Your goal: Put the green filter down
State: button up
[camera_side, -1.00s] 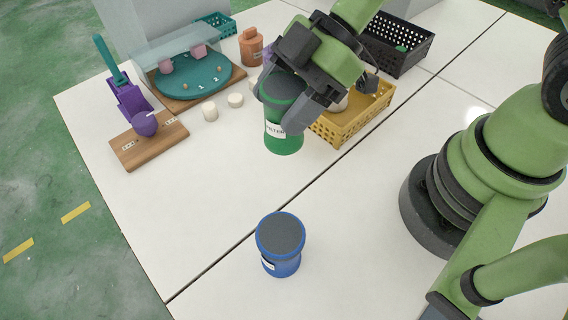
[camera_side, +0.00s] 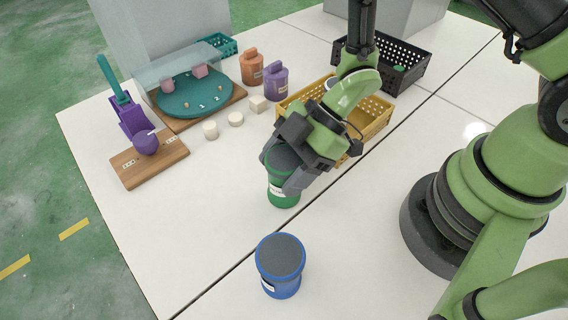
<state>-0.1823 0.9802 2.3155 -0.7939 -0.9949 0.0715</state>
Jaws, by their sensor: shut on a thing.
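The green filter (camera_side: 283,195) is a green cylinder with a dark grey top and a white label. It is upright in the middle of the white table. My gripper (camera_side: 287,172) is shut around its upper part, with one finger on each side. Its base is at or just above the table surface; I cannot tell whether it touches. My fingers hide part of its sides and label.
A blue filter (camera_side: 280,268) stands nearer the camera. A yellow crate (camera_side: 374,126) is behind my gripper, and a black crate (camera_side: 412,72) is farther back. Small pale blocks (camera_side: 236,119) and a wooden board (camera_side: 150,166) lie to the left. Table left of the green filter is clear.

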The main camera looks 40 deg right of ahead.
jog(key=o, duration=1)
jog(key=shift+f, duration=0.1)
